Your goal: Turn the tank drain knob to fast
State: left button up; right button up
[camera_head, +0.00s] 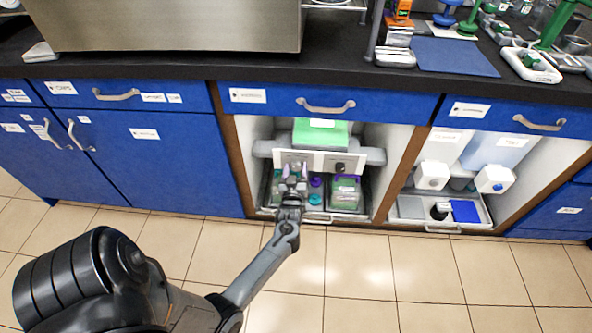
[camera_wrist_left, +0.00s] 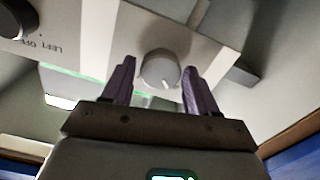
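A light grey round knob (camera_wrist_left: 159,70) with a pale pointer mark sits on a white panel in the left wrist view. My left gripper (camera_wrist_left: 159,62) has its two purple-grey fingers apart, one on each side of this knob, with a visible gap on both sides. In the head view my left gripper (camera_head: 294,172) is at the left part of the white panel (camera_head: 322,161) inside the open cabinet and hides the grey knob. A second, dark knob (camera_head: 340,168) is on the right part of the panel; it also shows in the left wrist view (camera_wrist_left: 14,18). My right gripper is not in view.
Below the panel, a pull-out tray holds a green-tinted container (camera_head: 344,193) and purple-capped bottles (camera_head: 316,182). The cabinet's wooden side posts (camera_head: 400,172) flank the opening. A neighbouring cabinet holds two white pumps or taps (camera_head: 432,176). The tiled floor in front is clear.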

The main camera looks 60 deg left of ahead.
pick_arm(q)
jog(key=c, duration=0.8)
jog(key=shift+o, duration=0.2)
jog(key=m+p, duration=0.3)
jog(key=shift+r, duration=0.2)
jog(key=m+p, duration=0.3)
jog(key=shift+w+m, duration=0.1)
jog(key=shift+m, duration=0.2)
jog(key=m+p, duration=0.1)
jog(key=m, duration=0.1)
jog(key=shift+f+m, duration=0.1)
jog(key=shift+m, duration=0.3)
jog(key=m+p, duration=0.1)
jog(key=m, duration=0.1)
jog(key=shift+d+f+m, duration=0.1)
jog(key=shift+m, duration=0.2)
jog(key=m+p, duration=0.1)
jog(key=m, duration=0.3)
jog(key=shift+f, duration=0.1)
jog(key=shift+m, duration=0.9)
jog(key=shift+f+p, duration=0.1)
jog(key=shift+p, duration=0.2)
